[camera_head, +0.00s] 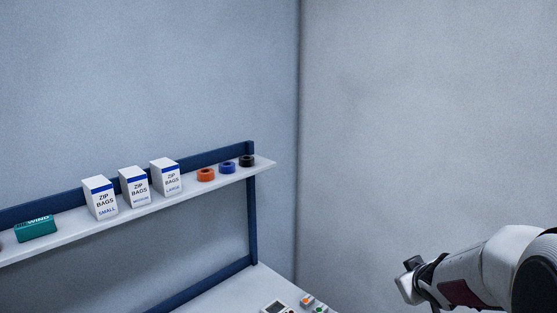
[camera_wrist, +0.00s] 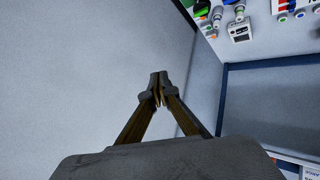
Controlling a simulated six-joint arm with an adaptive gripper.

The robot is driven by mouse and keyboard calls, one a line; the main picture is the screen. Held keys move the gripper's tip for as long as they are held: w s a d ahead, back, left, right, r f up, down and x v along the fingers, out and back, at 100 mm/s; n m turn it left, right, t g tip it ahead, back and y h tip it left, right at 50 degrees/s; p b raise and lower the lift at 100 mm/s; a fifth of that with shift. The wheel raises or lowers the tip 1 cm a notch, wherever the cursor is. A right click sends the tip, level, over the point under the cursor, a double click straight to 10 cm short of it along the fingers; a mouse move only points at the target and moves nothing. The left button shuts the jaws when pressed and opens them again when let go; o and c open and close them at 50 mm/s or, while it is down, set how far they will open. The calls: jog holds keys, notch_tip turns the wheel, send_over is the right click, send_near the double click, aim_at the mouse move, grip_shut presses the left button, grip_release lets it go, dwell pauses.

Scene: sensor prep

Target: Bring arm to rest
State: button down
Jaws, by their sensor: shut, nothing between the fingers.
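My gripper (camera_wrist: 158,92) shows in the wrist view with its two fingertips together and nothing between them. It hangs in free air, apart from the table and the things on it. In the head view my arm reaches in from the lower right, in front of the right wall.
A shelf (camera_head: 265,163) holds white zip bag boxes (camera_head: 135,187), a green box (camera_head: 36,229) and orange, blue and black rolls (camera_head: 227,167). The table (camera_head: 230,295) below carries a small meter (camera_wrist: 239,31) and several coloured-ended parts.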

jog(key=s+a+r+m+g+h, duration=0.15)
jog(key=s+r, duration=0.25)
jog(key=s, duration=0.4)
jog(key=s+a+r+m, duration=0.2)
jog(key=s+a+r, duration=0.15)
jog(key=s, duration=0.45)
jog(key=s+a+g+y, duration=0.1)
jog(key=s+a, duration=0.3)
jog(key=s, duration=0.5)
jog(key=s+a+g+y, duration=0.1)
jog(key=s+a, duration=0.4)
jog(key=s, duration=0.5)
jog(key=shift+f+y, duration=0.35)
jog(key=shift+y, duration=0.3)
